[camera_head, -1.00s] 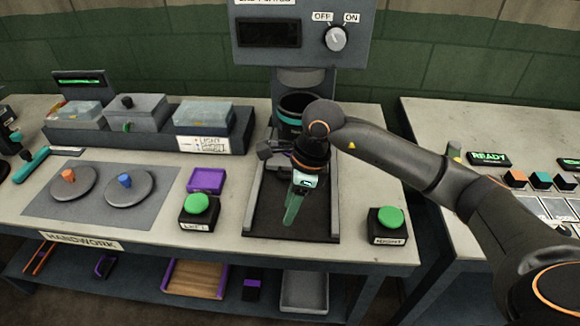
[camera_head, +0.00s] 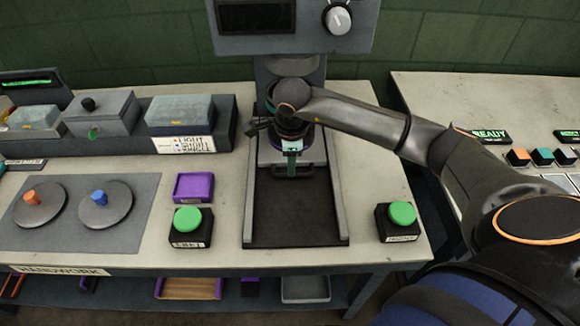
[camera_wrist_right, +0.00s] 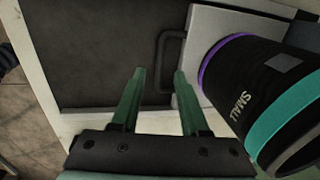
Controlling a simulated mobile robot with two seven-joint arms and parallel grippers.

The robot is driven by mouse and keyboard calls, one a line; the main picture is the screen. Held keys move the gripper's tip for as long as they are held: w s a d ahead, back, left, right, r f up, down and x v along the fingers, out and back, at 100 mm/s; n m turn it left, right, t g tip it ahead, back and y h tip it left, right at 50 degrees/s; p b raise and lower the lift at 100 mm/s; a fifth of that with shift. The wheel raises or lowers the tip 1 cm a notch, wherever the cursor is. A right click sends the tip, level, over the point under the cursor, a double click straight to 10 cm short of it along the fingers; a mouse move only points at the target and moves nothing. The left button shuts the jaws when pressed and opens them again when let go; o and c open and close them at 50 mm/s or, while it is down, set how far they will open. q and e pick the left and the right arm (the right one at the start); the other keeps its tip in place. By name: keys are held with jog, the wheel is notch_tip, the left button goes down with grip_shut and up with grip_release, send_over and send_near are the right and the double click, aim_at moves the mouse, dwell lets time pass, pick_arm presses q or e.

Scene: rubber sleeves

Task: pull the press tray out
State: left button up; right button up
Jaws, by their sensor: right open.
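The press tray (camera_wrist_right: 200,22) is a light grey plate with a dark bar handle (camera_wrist_right: 161,62) on its front edge. In the head view the tray sits at the back of the dark press bed (camera_head: 294,215), between two light rails, partly hidden by my right gripper (camera_head: 291,170). My right gripper is open, with green fingers pointing down at the handle. In the right wrist view its fingertips (camera_wrist_right: 159,72) appear on either side of the handle bar; I cannot tell whether they touch it. My left gripper is not in view.
A black cylinder marked SMALL (camera_wrist_right: 265,90), with purple and teal bands, stands beside the right finger. Green buttons (camera_head: 187,220) (camera_head: 402,213) flank the bed. A purple tray (camera_head: 194,186) lies left of it. The front of the bed is clear.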

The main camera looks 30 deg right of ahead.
jog(key=shift+w+d+f, duration=0.1)
jog(key=shift+w+f, duration=0.1)
jog(key=shift+f, duration=1)
jog(key=shift+w+d+f, duration=0.1)
jog(key=shift+w+f, duration=0.05)
jog(key=shift+f, duration=1)
grip_shut()
